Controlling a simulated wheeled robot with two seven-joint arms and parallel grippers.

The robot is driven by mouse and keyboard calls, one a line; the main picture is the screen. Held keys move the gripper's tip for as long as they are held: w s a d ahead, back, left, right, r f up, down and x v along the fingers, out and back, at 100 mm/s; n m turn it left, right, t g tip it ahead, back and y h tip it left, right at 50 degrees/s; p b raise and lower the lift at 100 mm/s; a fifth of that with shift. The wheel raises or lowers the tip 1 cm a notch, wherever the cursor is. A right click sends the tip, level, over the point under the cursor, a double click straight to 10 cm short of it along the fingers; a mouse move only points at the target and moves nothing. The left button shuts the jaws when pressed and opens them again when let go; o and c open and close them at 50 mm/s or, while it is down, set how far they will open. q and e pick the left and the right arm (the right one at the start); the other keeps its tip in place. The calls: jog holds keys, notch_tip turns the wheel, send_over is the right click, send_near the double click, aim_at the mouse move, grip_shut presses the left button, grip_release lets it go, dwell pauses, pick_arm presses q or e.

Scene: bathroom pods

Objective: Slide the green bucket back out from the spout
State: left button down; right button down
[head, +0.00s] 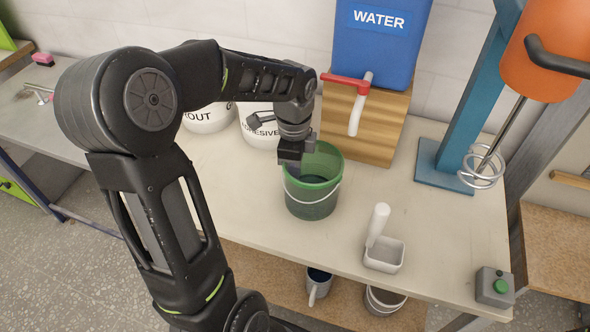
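The green bucket (312,197) stands upright on the bench, with a pale wire handle hanging at its front. Its inside is dark toward the bottom, and I cannot tell how much liquid it holds. The white spout (355,117) with a red lever (346,83) hangs below the blue water tank (375,45). In this picture the bucket is lower and left of the spout, not directly under its tip. My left gripper (291,158) points down at the bucket's back-left rim. Its fingers are too dark and small to show whether they grip the rim. My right gripper is out of view.
White tubs (209,118) stand behind my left arm. A wooden block (375,130) supports the tank. A white scoop (384,250) and a green-button box (494,287) sit at right. An orange mixer (545,50) hangs at far right.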

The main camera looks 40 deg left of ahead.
pick_arm(q)
jog(key=s+a, duration=0.2)
jog(key=a, duration=0.2)
jog(key=s+a, duration=0.2)
jog(key=a, duration=0.2)
jog(key=s+a, duration=0.2)
jog(key=a, duration=0.2)
jog(key=shift+s+a, duration=0.35)
jog(key=shift+a, duration=0.05)
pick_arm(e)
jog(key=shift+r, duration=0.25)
pick_arm(q)
jog(key=shift+w+d, duration=0.1)
